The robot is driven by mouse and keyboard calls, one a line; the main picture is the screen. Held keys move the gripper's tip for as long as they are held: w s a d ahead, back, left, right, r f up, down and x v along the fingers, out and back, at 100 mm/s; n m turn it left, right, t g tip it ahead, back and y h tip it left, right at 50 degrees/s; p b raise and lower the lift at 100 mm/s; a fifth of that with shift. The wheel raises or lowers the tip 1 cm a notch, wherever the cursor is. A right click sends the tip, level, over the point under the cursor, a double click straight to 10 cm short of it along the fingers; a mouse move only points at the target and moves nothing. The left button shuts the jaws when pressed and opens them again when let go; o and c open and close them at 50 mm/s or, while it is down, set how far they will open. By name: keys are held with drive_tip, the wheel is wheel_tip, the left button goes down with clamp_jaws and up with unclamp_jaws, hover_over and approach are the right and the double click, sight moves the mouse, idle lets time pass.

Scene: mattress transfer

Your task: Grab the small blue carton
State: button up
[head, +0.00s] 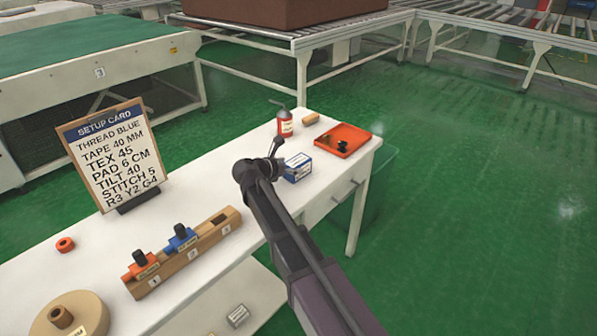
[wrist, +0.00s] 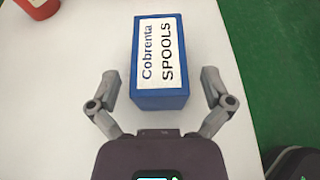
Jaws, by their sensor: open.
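The small blue carton (head: 298,168) stands on the white table near its right end, next to my gripper (head: 278,150) in the head view. In the wrist view the blue carton (wrist: 160,62) has a white label reading "Cobrenta SPOOLS" on its top. My gripper (wrist: 163,85) is open, with one finger on each side of the carton's near end. A gap shows between each finger and the carton. The near fingertips are partly hidden by my arm in the head view.
A wooden holder (head: 190,252) and a setup card (head: 107,152) are to the left. The white table's (head: 200,190) right edge is close.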

drive_tip(key=shift+w+d+f, duration=0.25)
drive_tip(key=shift+w+d, duration=0.05)
drive_tip(key=shift+w, duration=0.1)
drive_tip(key=c, duration=1.2)
